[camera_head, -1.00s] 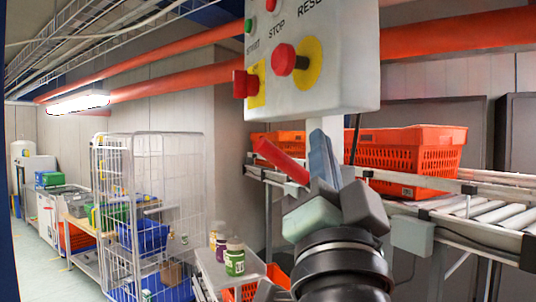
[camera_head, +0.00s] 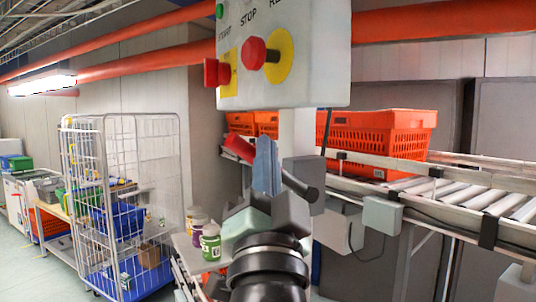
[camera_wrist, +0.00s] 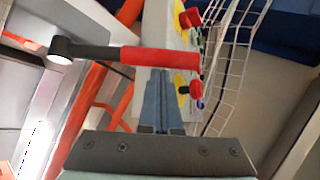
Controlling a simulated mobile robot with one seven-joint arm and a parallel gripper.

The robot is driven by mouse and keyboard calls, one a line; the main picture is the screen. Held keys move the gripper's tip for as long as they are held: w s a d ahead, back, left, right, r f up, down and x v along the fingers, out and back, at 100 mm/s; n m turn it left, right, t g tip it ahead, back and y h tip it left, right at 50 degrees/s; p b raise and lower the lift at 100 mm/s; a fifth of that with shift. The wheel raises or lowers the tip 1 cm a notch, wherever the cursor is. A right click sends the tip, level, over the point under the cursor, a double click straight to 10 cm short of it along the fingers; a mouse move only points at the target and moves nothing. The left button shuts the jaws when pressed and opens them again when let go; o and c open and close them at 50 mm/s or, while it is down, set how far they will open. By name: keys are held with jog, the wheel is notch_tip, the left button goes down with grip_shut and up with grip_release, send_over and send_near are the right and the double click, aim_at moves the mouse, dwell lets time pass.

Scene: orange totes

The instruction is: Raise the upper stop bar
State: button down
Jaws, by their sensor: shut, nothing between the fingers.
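A stop bar with a red sleeve (camera_head: 238,148) and a black arm (camera_head: 299,187) runs behind my gripper (camera_head: 265,142) in the head view, sloping down to the right. In the wrist view the stop bar (camera_wrist: 165,56) crosses just past the fingertips, red part in the middle and right, black part ending in a round hub at left. My gripper (camera_wrist: 161,75) has its blue fingers together, pointing up in the head view, with nothing between them. Whether the fingertips touch the bar cannot be told. My fingers and wrist hide the bar's middle in the head view.
A control box (camera_head: 285,85) with red buttons hangs above my gripper. Orange totes (camera_head: 380,140) stand on a roller conveyor (camera_head: 470,195) at right. Bottles (camera_head: 210,243) stand on a small table at lower left. A wire cage trolley (camera_head: 120,200) stands farther left.

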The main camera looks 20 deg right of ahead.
jog(key=shift+a+f+n+t+y+b, duration=0.15)
jog(key=shift+f+n+t+y+b, duration=0.2)
jog(key=shift+n+b, duration=0.25)
